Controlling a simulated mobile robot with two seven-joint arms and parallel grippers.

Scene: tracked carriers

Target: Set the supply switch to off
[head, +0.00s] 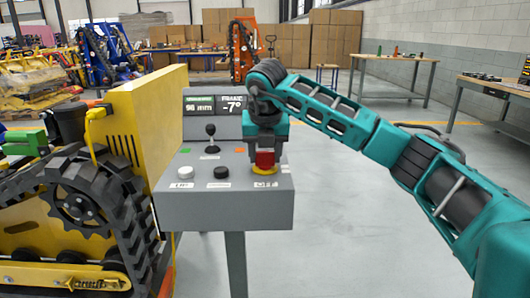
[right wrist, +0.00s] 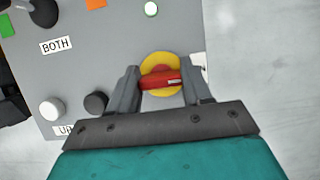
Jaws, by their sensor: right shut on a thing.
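The supply switch is a red handle (right wrist: 163,81) on a round yellow plate (right wrist: 149,62), at the right of the grey control panel (head: 225,212). In the head view its yellow plate (head: 266,184) shows below my right gripper (head: 265,168). In the right wrist view my right gripper (right wrist: 160,88) has one finger on each side of the red handle and is shut on it. The handle lies nearly crosswise in that view. My left gripper is in neither view.
The panel also bears a black-knobbed lever (head: 210,131), a white button (head: 185,172), a black button (head: 221,172) and a display (head: 217,104). A yellow tracked carrier (head: 140,120) stands close on the left. Open floor lies to the right.

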